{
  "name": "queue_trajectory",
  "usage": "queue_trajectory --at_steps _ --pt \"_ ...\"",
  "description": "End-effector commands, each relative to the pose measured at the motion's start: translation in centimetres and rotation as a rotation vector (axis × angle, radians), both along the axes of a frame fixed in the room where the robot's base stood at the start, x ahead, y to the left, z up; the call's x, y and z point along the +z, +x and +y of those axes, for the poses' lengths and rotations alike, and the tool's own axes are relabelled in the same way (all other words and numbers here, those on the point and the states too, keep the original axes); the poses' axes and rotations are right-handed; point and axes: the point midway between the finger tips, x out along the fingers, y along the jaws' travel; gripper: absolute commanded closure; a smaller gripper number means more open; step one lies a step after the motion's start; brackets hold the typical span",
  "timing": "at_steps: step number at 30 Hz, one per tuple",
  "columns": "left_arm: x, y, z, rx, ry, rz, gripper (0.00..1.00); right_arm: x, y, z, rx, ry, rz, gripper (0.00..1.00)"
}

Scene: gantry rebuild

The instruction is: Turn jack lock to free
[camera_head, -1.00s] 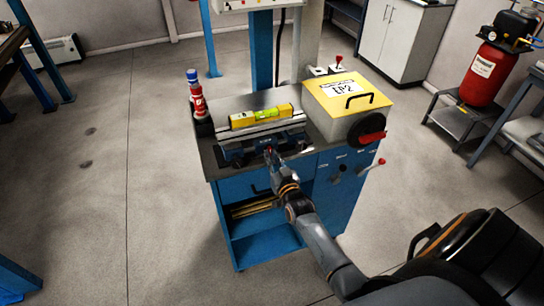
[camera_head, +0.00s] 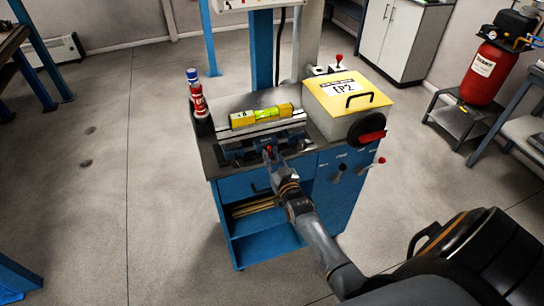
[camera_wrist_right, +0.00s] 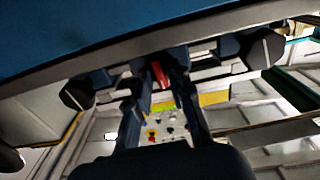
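A small red lever (camera_wrist_right: 160,73), which I take to be the jack lock, sits at the front of the dark blue jack-like device (camera_head: 240,151) on the blue cabinet's worktop. In the right wrist view it stands between the two fingertips of my right gripper (camera_wrist_right: 162,84). The fingers look spread, with some gap around the lever; contact is not clear. In the head view my right gripper (camera_head: 271,155) reaches the front of the device, and a bit of red shows at its tips. The lever's base is hidden. My left gripper is not in view.
A yellow level (camera_head: 261,115) lies on the device. A yellow-topped box (camera_head: 347,94) stands to its right, with a red-handled knob (camera_head: 371,137) and a red-tipped lever (camera_head: 381,161) nearby. The floor in front is clear.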

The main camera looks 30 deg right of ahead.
Motion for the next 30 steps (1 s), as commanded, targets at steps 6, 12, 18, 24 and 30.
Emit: queue_trajectory --at_steps 6,12,18,24,30 --pt "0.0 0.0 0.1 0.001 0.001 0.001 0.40 -0.2 -1.0 0.3 0.000 0.001 0.002 0.79" --pt "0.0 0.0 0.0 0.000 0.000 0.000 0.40 -0.2 -4.7 1.1 0.000 0.002 0.003 0.79" --pt "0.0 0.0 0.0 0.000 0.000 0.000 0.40 -0.1 -8.7 2.1 0.000 0.000 0.002 0.79" --pt "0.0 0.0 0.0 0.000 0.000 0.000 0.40 -0.1 -11.1 2.7 0.000 0.000 0.001 0.79" --pt "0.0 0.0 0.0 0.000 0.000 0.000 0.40 0.0 -11.7 2.8 0.000 0.000 -0.001 0.79"
